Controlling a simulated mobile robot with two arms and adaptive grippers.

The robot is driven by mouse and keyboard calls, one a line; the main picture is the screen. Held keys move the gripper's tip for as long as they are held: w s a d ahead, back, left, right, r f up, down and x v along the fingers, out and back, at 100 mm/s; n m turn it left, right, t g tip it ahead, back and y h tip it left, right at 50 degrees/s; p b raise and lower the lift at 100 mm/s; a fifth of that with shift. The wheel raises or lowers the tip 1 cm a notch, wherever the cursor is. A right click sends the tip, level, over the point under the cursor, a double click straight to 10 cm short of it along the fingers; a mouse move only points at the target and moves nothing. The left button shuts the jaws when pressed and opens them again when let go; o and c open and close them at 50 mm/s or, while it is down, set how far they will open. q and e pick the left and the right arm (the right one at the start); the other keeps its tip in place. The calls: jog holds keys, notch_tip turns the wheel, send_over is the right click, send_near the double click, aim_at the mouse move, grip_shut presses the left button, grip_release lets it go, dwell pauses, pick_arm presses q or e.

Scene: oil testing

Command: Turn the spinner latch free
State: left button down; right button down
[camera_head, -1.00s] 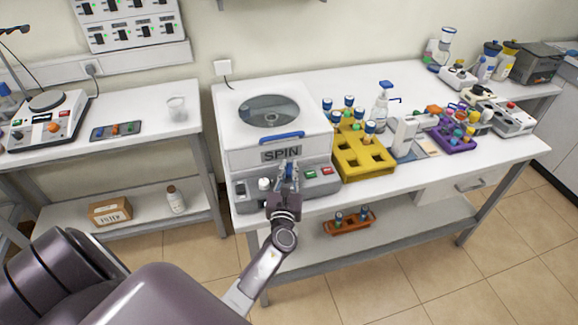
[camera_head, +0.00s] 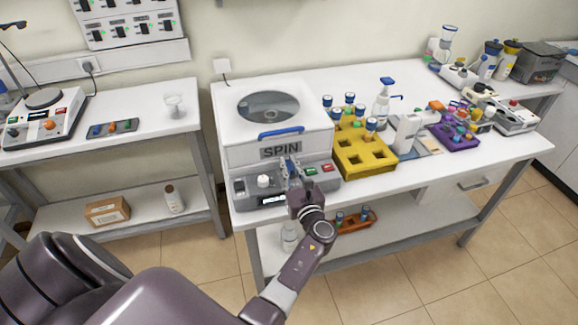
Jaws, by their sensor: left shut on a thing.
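The spinner (camera_head: 240,148) is a white box marked SPIN with a round window and a blue handle (camera_head: 281,132) on its lid, which is down. Its grey front panel carries a white knob (camera_head: 263,181), a green button (camera_head: 311,171) and a red button (camera_head: 327,168). My left gripper (camera_head: 291,172) is at the middle of the front, just below the SPIN label, shut on the blue latch (camera_head: 292,167). The fingers hide most of the latch, so its exact angle is unclear. My right gripper is not in view.
A yellow rack (camera_head: 365,157) with several blue-capped tubes stands close to the spinner's right side. A pump bottle (camera_head: 382,103) and a purple rack (camera_head: 457,138) are further right. A lower shelf (camera_head: 400,220) holds an orange rack (camera_head: 355,222).

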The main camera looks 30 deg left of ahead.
pick_arm(q)
jog(key=c, duration=2.2)
grip_release()
jog(key=shift+c, duration=0.2)
